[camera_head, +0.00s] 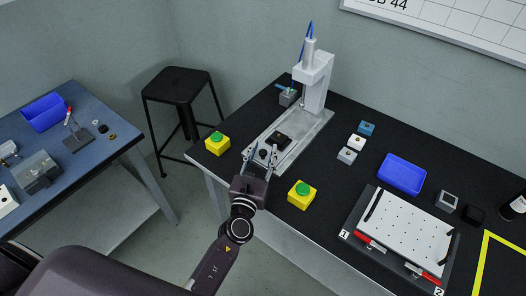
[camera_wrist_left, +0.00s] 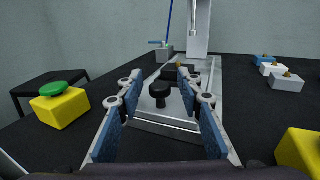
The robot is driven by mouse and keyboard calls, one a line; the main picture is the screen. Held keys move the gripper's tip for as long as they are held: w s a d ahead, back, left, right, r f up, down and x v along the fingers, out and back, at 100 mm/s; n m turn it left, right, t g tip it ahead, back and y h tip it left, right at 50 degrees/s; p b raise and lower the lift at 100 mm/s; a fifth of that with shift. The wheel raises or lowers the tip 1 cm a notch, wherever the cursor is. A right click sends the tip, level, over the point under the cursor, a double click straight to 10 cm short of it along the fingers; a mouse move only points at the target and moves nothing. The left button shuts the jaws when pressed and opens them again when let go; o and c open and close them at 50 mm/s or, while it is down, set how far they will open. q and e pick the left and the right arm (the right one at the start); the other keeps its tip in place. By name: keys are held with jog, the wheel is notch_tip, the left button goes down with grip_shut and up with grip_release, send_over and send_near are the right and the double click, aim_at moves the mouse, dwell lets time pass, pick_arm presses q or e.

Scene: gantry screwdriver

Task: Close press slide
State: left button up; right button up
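The press (camera_head: 314,80) is a grey-white column with a blue line on top, standing at the back of a long pale base plate (camera_head: 312,131). The press slide with a dark block (camera_head: 283,138) sits toward the front of the base, out from under the press head. In the left wrist view a black knob (camera_wrist_left: 159,91) stands at the slide's front, with the dark block (camera_wrist_left: 178,73) behind it. My left gripper (camera_head: 262,152) is open, its blue-padded fingers (camera_wrist_left: 160,105) on either side of the knob with gaps visible. My right gripper is not in view.
Yellow boxes with green buttons stand left (camera_head: 217,143) and right (camera_head: 301,194) of the base. Small blocks (camera_head: 357,142), a blue bin (camera_head: 402,174) and a perforated white plate (camera_head: 403,229) lie to the right. A black stool (camera_head: 178,84) stands left of the table.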

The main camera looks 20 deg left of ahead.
aim_at(272, 143)
pick_arm(q)
grip_shut()
jog(key=shift+w, duration=0.1)
jog(key=w, duration=0.1)
jog(key=w+d, duration=0.1)
jog(key=w, duration=0.2)
jog(key=shift+d, duration=0.25)
grip_release()
jog(key=s, duration=1.2)
jog(key=shift+d, duration=0.25)
